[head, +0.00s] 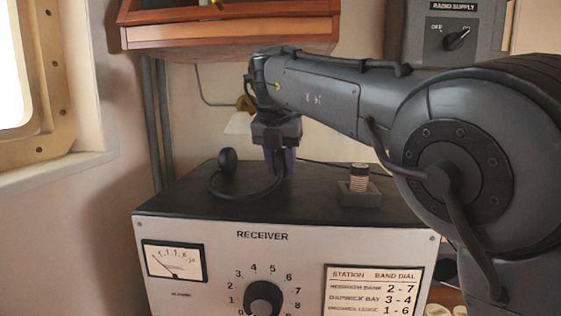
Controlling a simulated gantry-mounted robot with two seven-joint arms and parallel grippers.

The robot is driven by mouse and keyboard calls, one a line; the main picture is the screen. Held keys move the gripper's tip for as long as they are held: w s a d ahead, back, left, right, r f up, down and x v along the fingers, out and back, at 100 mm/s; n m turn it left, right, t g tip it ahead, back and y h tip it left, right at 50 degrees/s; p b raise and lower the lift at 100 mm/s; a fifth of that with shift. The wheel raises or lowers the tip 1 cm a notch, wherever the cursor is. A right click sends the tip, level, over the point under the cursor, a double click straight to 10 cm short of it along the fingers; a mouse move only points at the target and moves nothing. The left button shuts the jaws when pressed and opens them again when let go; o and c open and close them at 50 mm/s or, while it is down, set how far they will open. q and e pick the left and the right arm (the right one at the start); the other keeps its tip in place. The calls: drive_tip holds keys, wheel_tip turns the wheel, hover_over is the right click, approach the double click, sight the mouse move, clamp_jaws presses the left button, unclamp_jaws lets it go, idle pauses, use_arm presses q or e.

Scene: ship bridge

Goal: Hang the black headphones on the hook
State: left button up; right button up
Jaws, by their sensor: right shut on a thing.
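The black headphones (227,162) are on top of the receiver box (325,195). One round ear cup stands up at the left, and the thin headband curves right along the box top. My right gripper (280,163) points down over the box, shut on the headphones at the right part of the band. The fingers hide the other end of the headphones. My left gripper is not in view.
A small holder with a ringed cylinder (359,178) stands on the box, right of my gripper. A wooden shelf (230,33) hangs above. A radio supply switch box (455,35) is at upper right. A window (40,90) is at left.

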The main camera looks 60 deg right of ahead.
drive_tip(key=o, duration=1)
drive_tip(key=shift+o, duration=0.2)
drive_tip(key=shift+f, duration=0.1)
